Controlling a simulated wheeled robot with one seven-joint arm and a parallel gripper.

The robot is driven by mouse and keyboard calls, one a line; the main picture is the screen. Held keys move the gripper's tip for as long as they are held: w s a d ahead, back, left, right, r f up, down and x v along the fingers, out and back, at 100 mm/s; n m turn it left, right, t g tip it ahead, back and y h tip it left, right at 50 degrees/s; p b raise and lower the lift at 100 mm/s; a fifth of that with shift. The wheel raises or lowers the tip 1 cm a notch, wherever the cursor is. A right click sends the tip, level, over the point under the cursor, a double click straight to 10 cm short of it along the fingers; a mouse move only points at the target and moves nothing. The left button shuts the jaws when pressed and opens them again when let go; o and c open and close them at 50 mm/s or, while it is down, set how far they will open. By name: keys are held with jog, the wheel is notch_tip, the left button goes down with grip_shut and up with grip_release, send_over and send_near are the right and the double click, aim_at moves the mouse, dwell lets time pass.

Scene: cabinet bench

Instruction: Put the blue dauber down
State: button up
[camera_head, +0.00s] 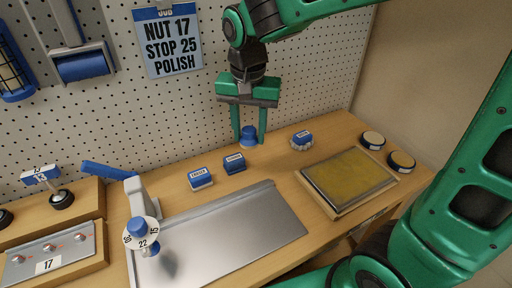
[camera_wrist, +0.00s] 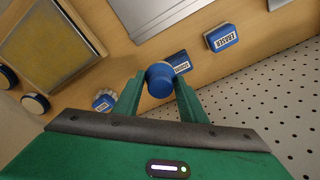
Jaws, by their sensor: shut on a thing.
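The blue dauber (camera_head: 249,133) is a small blue round-topped piece between the fingers of my gripper (camera_head: 249,137), near the back of the bench. In the wrist view the dauber (camera_wrist: 160,79) sits between both green fingertips (camera_wrist: 158,85), which are shut on it. My gripper points down from above. The dauber's lower end is hard to see, so I cannot tell whether it touches the bench top (camera_head: 272,166).
Two labelled blue blocks (camera_head: 234,163) (camera_head: 200,179) lie left of the dauber, and a pale scalloped piece with a blue label (camera_head: 302,140) lies right. A yellow pad in a tray (camera_head: 347,181), two round tins (camera_head: 402,161) and a metal plate (camera_head: 230,232) take up more bench. The pegboard (camera_head: 310,70) stands behind.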

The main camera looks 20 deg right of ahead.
jog(key=shift+w, duration=0.3)
jog(key=shift+a, duration=0.25)
send_over(275, 152)
jog(key=f, duration=0.7)
jog(key=shift+s+a, duration=0.15)
jog(key=shift+s, duration=0.15)
jog(key=shift+f, duration=2)
jog(key=o, duration=1.2)
jog(key=shift+f, duration=0.1)
jog(key=r, duration=0.8)
jog(key=s+r, duration=0.1)
jog(key=r, duration=0.3)
jog(key=shift+s+a+r, duration=0.1)
jog(key=shift+a, duration=0.05)
